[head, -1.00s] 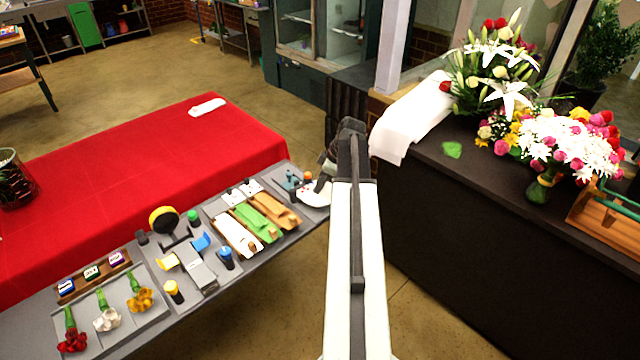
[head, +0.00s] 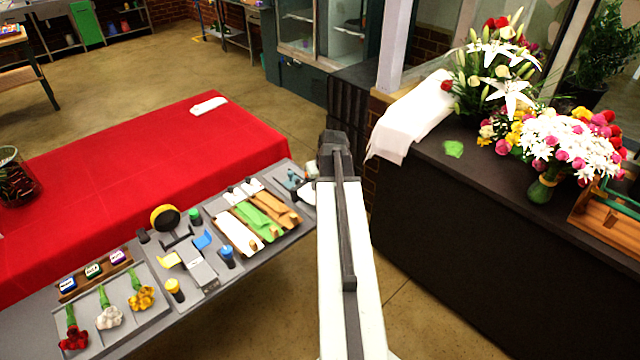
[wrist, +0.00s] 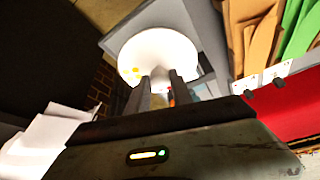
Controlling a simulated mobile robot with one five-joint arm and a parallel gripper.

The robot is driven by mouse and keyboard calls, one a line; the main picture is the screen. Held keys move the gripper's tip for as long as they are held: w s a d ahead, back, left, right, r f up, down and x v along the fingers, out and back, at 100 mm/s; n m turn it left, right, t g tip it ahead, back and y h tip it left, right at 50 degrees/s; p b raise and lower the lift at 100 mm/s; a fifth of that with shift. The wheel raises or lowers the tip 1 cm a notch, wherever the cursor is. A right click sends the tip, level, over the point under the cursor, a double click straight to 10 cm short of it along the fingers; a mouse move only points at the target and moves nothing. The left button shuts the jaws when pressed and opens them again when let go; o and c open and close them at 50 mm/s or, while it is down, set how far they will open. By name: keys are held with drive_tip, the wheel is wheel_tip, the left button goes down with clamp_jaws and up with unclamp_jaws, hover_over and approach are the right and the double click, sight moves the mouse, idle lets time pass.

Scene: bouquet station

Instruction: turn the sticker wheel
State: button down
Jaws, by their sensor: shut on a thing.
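The sticker wheel is a white round disc (wrist: 155,50) with small yellow and red marks, in the upper middle of the wrist view. In the head view a white part of it (head: 308,198) shows at the far right end of the grey table, mostly hidden by my arm. My gripper (wrist: 160,82) has its two dark fingers at the near part of the wheel, shut on a small part of it. The gripped part is hard to make out between the fingers. My arm hides the fingers in the head view.
Next to the wheel are a small blue-grey device (head: 291,180) and rolls of white, green and brown wrap (head: 255,222). A red-covered table (head: 150,165) lies behind. A dark counter (head: 450,230) with bouquets and a white cloth (head: 412,115) stands right, across a floor gap.

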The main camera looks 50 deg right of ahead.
drive_tip(key=m+g+h, duration=0.1)
drive_tip(key=m, duration=0.3)
drive_tip(key=shift+w+a+m, duration=0.1)
drive_tip(key=shift+a+m, duration=0.05)
drive_tip(key=shift+m, duration=0.15)
idle(0.5)
drive_tip(key=c, duration=1.1)
unclamp_jaws()
drive_tip(key=shift+c, duration=0.2)
drive_tip(key=shift+r, duration=0.1)
drive_tip(key=p+v, duration=0.7)
drive_tip(key=shift+a+r, duration=0.25)
